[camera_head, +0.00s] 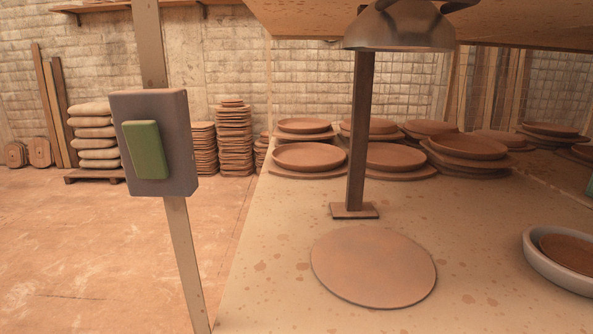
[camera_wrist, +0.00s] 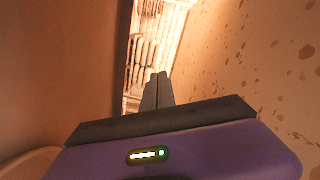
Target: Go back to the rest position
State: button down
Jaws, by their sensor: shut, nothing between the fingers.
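My gripper (camera_wrist: 158,90) shows in the wrist view, its two dark fingers together and nothing between them. Below the fingers are a dark bar and a purple housing with a small lit display. The fingers point toward a bright gap where the brick wall and some stacked pieces show. They appear to touch nothing. My gripper does not show in the head view.
In the head view, a post carries a dark box with a green button (camera_head: 147,150). A round clay slab (camera_head: 373,268) lies on the speckled table (camera_head: 260,300) before a dark upright (camera_head: 361,130) with a metal dome (camera_head: 400,28). Plate stacks (camera_head: 308,157) stand behind; a pale dish (camera_head: 535,262) is right.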

jog(key=s+d+n+g, duration=0.15)
jog(key=s+n, duration=0.45)
jog(key=s, duration=2.2)
jog(key=s+d+n, duration=0.3)
jog(key=s+n, duration=0.4)
jog(key=s, duration=2)
notch_tip(320, 180, up, 16)
jog(key=p, duration=1.6)
jog(key=shift+s+g+p, duration=0.35)
jog(key=shift+s, duration=0.05)
